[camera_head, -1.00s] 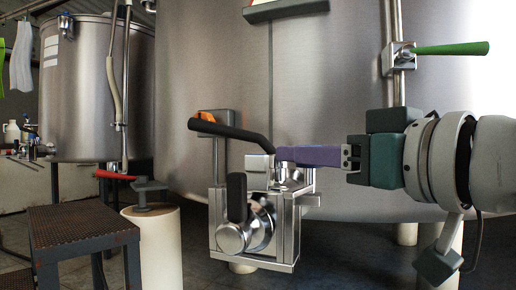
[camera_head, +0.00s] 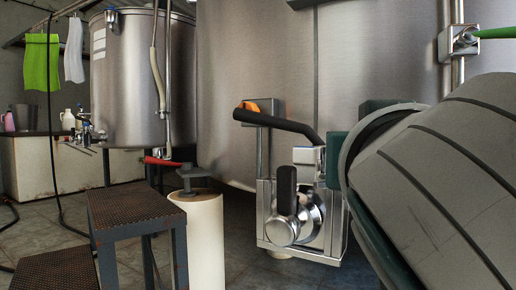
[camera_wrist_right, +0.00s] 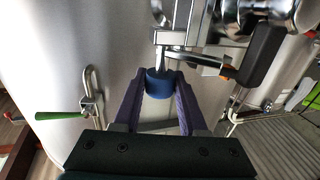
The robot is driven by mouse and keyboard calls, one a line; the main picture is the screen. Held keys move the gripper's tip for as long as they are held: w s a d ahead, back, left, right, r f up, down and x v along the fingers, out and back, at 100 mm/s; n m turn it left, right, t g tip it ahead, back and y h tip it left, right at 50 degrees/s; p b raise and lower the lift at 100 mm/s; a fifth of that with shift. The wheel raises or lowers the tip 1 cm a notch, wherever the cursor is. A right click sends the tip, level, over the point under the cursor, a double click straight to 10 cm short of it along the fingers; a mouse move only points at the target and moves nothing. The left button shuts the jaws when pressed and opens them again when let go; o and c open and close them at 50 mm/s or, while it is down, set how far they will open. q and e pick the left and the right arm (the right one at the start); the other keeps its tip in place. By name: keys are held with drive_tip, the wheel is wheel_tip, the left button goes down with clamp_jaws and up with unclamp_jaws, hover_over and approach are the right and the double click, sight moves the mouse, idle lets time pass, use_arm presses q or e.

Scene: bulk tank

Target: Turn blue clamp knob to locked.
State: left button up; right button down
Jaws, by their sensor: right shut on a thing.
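The blue clamp knob (camera_wrist_right: 160,84) shows in the right wrist view as a short blue cylinder below the metal valve fittings. My right gripper (camera_wrist_right: 161,78) has its purple fingers on both sides of the knob and is shut on it. In the head view my right arm covers the knob and the fingers, so the knob cannot be seen there. The steel valve assembly (camera_head: 305,222) stands against the big tank, just left of my arm. Whether the clamp is locked cannot be told. My left gripper is in neither view.
A long black handle (camera_head: 280,122) and a short black lever (camera_head: 287,190) stick out from the valve assembly. A green-handled valve (camera_head: 463,40) is up right. A rusty step (camera_head: 132,210) and a white cylinder (camera_head: 203,240) stand on the left.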

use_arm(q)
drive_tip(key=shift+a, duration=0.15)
use_arm(e)
drive_tip(key=shift+f, duration=0.1)
drive_tip(key=shift+c, duration=2.3)
unclamp_jaws()
drive_tip(key=shift+r, duration=0.2)
